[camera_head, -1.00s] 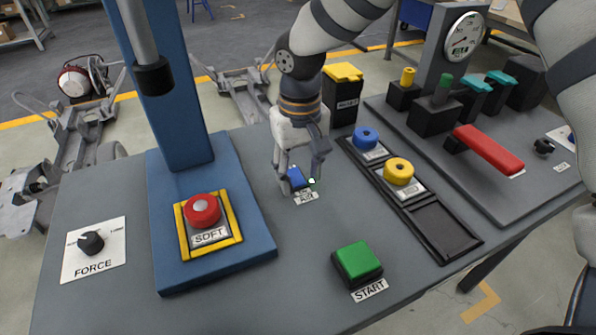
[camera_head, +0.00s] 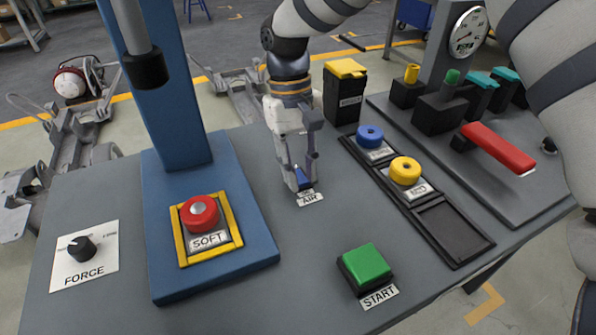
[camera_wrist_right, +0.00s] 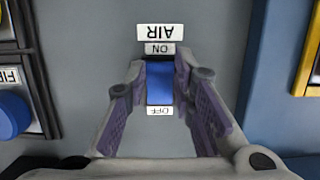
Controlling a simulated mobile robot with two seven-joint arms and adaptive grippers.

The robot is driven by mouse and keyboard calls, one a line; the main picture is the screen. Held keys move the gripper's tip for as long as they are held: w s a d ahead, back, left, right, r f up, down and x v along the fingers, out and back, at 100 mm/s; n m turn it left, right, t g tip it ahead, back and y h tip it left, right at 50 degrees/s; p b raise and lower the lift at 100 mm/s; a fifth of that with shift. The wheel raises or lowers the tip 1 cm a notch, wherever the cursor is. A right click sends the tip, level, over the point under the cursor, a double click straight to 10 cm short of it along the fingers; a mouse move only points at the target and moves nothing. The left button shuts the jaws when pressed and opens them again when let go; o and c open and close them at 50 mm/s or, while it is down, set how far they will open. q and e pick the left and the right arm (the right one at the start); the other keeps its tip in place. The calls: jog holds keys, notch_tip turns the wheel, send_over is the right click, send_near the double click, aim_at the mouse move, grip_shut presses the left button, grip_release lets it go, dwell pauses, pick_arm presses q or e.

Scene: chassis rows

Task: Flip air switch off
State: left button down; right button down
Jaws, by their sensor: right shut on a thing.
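The blue air switch (camera_wrist_right: 160,84) sits on the grey table beside a white AIR label (camera_wrist_right: 160,32), which also shows in the head view (camera_head: 310,198). In the right wrist view the ON tag (camera_wrist_right: 159,48) lies at the switch's far end and the OFF tag (camera_wrist_right: 160,111) at its near end. I cannot tell which way the switch is set. My right gripper (camera_head: 299,184) points down at the switch, its fingers closed in on both sides of it; in the head view they hide most of it. My left gripper is not in view.
A red SOFT button (camera_head: 200,213) on a blue base (camera_head: 262,245) stands left of the switch. A green START button (camera_head: 365,265) is in front.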

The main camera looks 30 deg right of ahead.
jog(key=c, duration=1.4)
grip_release()
jog(key=shift+f, duration=0.1)
jog(key=shift+o, duration=0.2)
jog(key=v, duration=1.2)
